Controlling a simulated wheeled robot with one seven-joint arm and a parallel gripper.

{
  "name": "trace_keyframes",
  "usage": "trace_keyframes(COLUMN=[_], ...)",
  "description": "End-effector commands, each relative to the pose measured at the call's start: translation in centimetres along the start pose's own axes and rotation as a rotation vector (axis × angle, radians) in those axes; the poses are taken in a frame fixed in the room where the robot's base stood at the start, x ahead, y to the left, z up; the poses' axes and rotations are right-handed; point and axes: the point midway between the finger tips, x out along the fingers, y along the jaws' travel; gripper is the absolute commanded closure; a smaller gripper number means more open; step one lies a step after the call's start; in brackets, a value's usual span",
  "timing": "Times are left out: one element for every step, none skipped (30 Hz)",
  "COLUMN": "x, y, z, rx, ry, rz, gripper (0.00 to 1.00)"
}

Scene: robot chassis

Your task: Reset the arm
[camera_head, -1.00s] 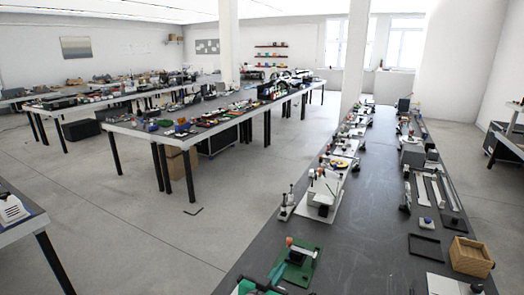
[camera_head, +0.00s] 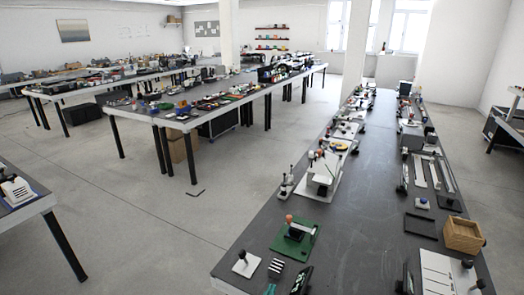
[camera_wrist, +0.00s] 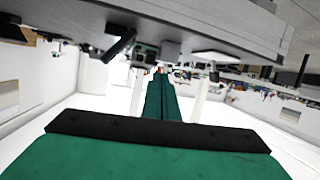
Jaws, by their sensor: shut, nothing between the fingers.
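My gripper (camera_wrist: 160,76) shows in the wrist view with its green fingers pressed together in the centre, beyond a black bar and the wide green body. It is shut and I see nothing between the fingers. The wrist view is turned over, so a grey table edge (camera_wrist: 225,32) and hanging-looking items run along its top. The fingertips appear apart from these things. In the head view only a small teal piece shows at the bottom edge, and I cannot tell whether it is part of my arm.
A long dark table (camera_head: 355,225) runs ahead on the right. On it are a green board (camera_head: 293,238), a wooden box (camera_head: 463,236), a black frame (camera_head: 421,226) and a white plate with a knob (camera_head: 245,263). Open floor (camera_head: 110,225) lies to the left.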

Motion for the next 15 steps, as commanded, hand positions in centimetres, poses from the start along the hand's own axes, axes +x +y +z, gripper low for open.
trace_keyframes(x=[-1.2,-1.9,-2.9,-3.6,-4.3,-5.4,-6.2,-7.0,-8.1,-8.9,-9.8,-10.9,-11.8,-12.7,-14.0], y=[0.3,0.3,0.4,0.5,0.5,0.6,0.7,0.8,1.0,1.1,1.1,1.3,1.4,1.5,1.6], z=[2.0,2.9,4.0,4.8,5.6,6.5,7.3,8.0,8.8,9.4,10.0,10.7,11.2,11.7,12.3], rx=[-0.009,-0.014,-0.019,-0.023,-0.026,-0.031,-0.034,-0.035,-0.039,-0.04,-0.041,-0.043,-0.044,-0.045,-0.045], ry=[-0.011,-0.012,-0.014,-0.015,-0.017,-0.017,-0.018,-0.019,-0.019,-0.019,-0.019,-0.018,-0.018,-0.018,-0.016], rz=[-0.019,-0.032,-0.05,-0.062,-0.074,-0.091,-0.102,-0.114,-0.128,-0.139,-0.15,-0.164,-0.175,-0.185,-0.199], gripper=[1.0,1.0,1.0,1.0,1.0,1.0,1.0,1.0,1.0,1.0,1.0,1.0,1.0,1.0,1.0])
